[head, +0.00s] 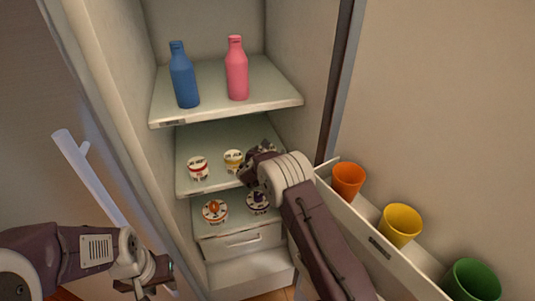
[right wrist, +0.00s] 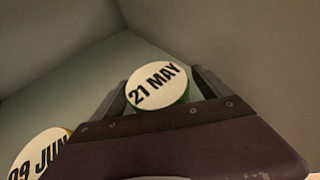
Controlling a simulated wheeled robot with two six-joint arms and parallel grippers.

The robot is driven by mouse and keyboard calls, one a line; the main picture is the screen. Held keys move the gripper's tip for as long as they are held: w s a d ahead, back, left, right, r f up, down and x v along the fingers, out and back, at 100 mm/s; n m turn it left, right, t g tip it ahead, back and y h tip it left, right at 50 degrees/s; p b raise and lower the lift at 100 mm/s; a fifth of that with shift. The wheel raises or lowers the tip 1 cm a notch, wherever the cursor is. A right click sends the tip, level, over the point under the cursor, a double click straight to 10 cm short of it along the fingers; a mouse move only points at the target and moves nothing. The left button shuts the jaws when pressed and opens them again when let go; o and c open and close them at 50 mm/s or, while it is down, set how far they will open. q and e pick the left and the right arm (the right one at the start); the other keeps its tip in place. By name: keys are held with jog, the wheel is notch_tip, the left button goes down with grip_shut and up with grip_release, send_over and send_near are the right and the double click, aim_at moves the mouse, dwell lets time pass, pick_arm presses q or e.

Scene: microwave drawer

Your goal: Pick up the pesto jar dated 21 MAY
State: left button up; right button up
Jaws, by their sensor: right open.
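The jar with the white lid reading 21 MAY (right wrist: 160,82) has a green side and stands between the two fingers of my right gripper (right wrist: 163,88) in the right wrist view. The gripper is open around it. In the head view my right gripper (head: 260,162) reaches onto the fridge's middle shelf and mostly hides that jar. A jar reading 09 JUN (right wrist: 40,150), with a yellow edge, is at the lower left in the wrist view. My left gripper (head: 152,281) is outside the fridge at the lower left; its jaws are unclear.
A yellow jar (head: 234,160) and a red jar (head: 198,168) stand on the middle shelf (head: 205,141). An orange jar (head: 214,211) and a purple jar (head: 258,203) are below. Blue (head: 184,80) and pink (head: 237,72) bottles stand above. The open door holds several cups (head: 400,222).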

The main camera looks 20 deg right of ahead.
jog(key=shift+w+d+f, duration=0.15)
jog(key=shift+w+f, duration=0.1)
jog(key=shift+w, duration=0.1)
jog(key=shift+s+r, duration=0.1)
jog(key=shift+s, duration=0.05)
jog(key=c, duration=1.7)
jog(key=shift+o, duration=0.2)
jog(key=shift+r, duration=0.45)
notch_tip(320, 180, up, 2)
jog(key=shift+r+b, duration=0.15)
jog(key=shift+b, duration=0.3)
jog(key=s+a+b, duration=0.2)
jog(key=s+a, duration=0.2)
jog(key=s, duration=0.4)
jog(key=s+a+b, duration=0.2)
jog(key=s+a, duration=0.2)
jog(key=s, duration=0.3)
jog(key=shift+s+a+r, duration=0.15)
jog(key=shift+s+a, duration=0.2)
jog(key=shift+a, duration=0.05)
